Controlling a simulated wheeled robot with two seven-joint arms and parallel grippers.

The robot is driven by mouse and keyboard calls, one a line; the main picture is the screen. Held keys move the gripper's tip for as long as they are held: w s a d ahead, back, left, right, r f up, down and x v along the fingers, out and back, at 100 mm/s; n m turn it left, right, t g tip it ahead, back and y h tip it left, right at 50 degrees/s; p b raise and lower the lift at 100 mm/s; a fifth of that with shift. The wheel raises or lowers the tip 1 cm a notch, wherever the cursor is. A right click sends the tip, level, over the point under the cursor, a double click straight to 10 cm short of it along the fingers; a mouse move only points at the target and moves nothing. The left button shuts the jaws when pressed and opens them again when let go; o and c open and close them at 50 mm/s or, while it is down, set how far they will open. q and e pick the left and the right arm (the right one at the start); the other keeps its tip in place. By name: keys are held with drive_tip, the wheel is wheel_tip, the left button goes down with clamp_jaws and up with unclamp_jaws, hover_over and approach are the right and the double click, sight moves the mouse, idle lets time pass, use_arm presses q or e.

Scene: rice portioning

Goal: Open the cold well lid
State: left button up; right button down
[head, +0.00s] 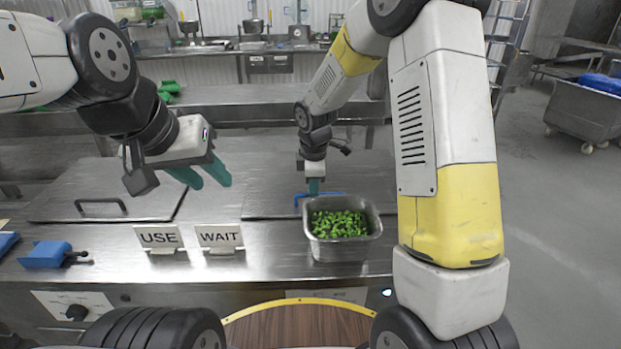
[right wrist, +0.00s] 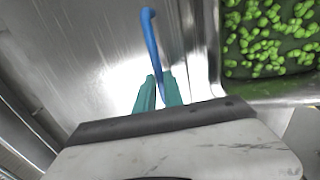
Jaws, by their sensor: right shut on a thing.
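The right-hand metal lid (head: 270,195) lies flat in the counter and has a blue bar handle (head: 301,199). My right gripper (head: 314,188) reaches down to this handle. In the right wrist view, my right gripper's teal fingers (right wrist: 159,90) are shut on the blue handle (right wrist: 151,38), with one finger on each side of it. My left gripper (head: 206,175) is open and empty, held above the counter over the left side. A second metal lid (head: 150,190) with a dark handle (head: 101,202) lies flat at the left.
A metal pan of green pieces (head: 340,224) stands just in front of the blue handle. "USE" (head: 159,237) and "WAIT" (head: 219,235) signs stand on the front ledge. A blue object (head: 45,254) lies at the left. A back shelf (head: 240,95) runs behind the lids.

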drive_tip(key=shift+w+r, duration=0.1)
drive_tip(key=shift+r, duration=0.05)
idle(0.7)
drive_tip(key=w+r+g, duration=0.2)
drive_tip(key=w+r, duration=0.6)
drive_tip(key=r, duration=0.3)
drive_tip(key=shift+r+g, duration=0.3)
drive_tip(key=shift+w+d, duration=0.1)
